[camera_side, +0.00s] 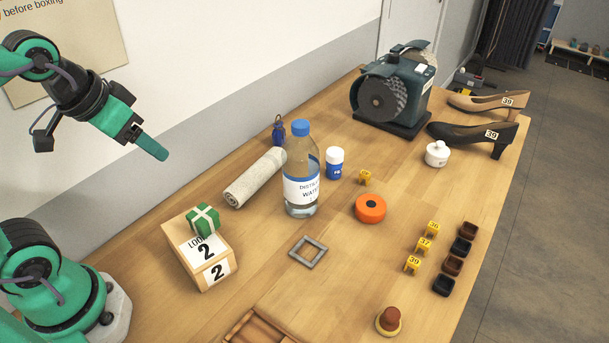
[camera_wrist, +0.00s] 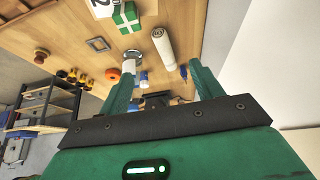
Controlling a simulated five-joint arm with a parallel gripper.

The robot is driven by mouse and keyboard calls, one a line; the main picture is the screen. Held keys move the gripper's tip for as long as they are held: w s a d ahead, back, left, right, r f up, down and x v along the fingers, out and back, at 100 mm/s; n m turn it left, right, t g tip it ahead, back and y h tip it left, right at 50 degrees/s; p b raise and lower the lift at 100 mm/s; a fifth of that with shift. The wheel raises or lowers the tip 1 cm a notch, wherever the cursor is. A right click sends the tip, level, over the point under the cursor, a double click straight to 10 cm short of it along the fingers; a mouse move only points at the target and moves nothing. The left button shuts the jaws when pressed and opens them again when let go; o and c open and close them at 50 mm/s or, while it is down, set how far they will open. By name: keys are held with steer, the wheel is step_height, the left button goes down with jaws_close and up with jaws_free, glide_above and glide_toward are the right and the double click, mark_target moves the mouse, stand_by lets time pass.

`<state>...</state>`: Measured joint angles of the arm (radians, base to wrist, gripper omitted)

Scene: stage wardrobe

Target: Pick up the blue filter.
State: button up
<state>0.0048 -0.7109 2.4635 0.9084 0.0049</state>
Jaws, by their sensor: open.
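A small dark blue piece with a ring-like top, which looks like the blue filter (camera_side: 279,133), stands near the wall edge of the table in the side view, behind a rolled cloth and left of a water bottle. A small blue shape beside the roll in the wrist view (camera_wrist: 184,72) looks like the same piece. My gripper (camera_side: 152,147) is high at the left of the side view, well apart from the filter. In the wrist view my gripper (camera_wrist: 160,68) has its two green fingers wide apart, with nothing held between them.
A blue-white jar (camera_side: 335,163) is right of the bottle. A machine (camera_side: 395,88) stands farther back. A box (camera_side: 199,250) with a green gift (camera_side: 203,221) is at the near left.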

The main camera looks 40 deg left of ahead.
steer(key=w+d+r+m+g, duration=0.15)
steer(key=w+r, duration=0.25)
steer(key=w, duration=0.8)
steer(key=m+g, duration=0.2)
steer(key=g, duration=0.1)
glide_above(334, 151)
steer(key=s+a, duration=0.4)
steer(key=s, duration=0.1)
step_height(334, 151, down, 10)
steer(key=shift+m+g, duration=0.55)
steer(key=w+d+f, duration=0.1)
steer(key=f, duration=0.2)
steer(key=w+d+f, duration=0.1)
steer(key=w+f, duration=0.1)
steer(key=f, duration=0.2)
steer(key=w+d+f, duration=0.1)
steer(key=w+f, duration=0.1)
steer(key=f, duration=0.1)
steer(key=shift+d+f, duration=0.2)
steer(key=shift+d, duration=0.15)
steer(key=shift+w+d+f, duration=0.15)
steer(key=shift+f, duration=1.55)
steer(key=shift+f, duration=0.1)
steer(key=shift+f, duration=2.5)
